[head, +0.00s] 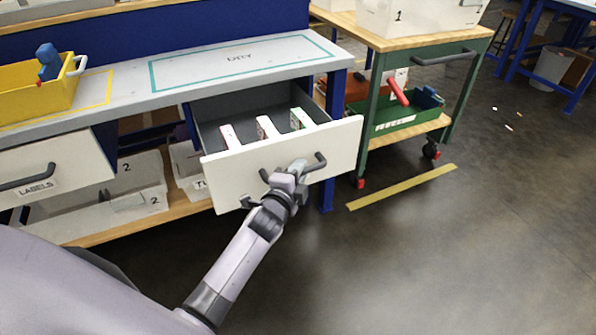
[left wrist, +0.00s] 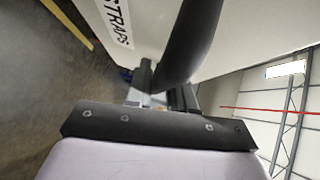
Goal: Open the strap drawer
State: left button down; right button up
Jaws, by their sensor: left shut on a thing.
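The strap drawer (head: 225,180) has a white front and hangs under the right part of the bench. It is pulled out, so its grey interior shows. Three small white packs with red or green marks stand inside. My left gripper (head: 293,172) is shut on the drawer's dark bar handle (head: 319,162) at the middle of the front. The handle also shows large in the left wrist view (left wrist: 188,42), beside the label "STRAPS" (left wrist: 121,20). The gripper hides part of the handle. My right gripper is not in view.
The bench top (head: 110,75) carries a yellow bin (head: 35,100) at left. The labels drawer (head: 75,165) is left of the strap drawer. A green cart (head: 370,152) stands close on the right. The floor in front is clear, with a yellow tape strip (head: 400,188).

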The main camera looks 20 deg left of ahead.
pick_arm(q)
jog(key=c, duration=1.1)
grip_release()
jog(key=shift+s+d+r+p, duration=0.15)
jog(key=shift+s+p, duration=0.15)
jog(key=shift+s, duration=0.9)
jog(key=shift+s+r+p, duration=0.2)
jog(key=shift+s+p, duration=0.05)
jog(key=shift+s, duration=0.9)
jog(key=shift+s+d+r+p, duration=0.15)
jog(key=shift+s+p, duration=0.15)
jog(key=shift+s, duration=0.9)
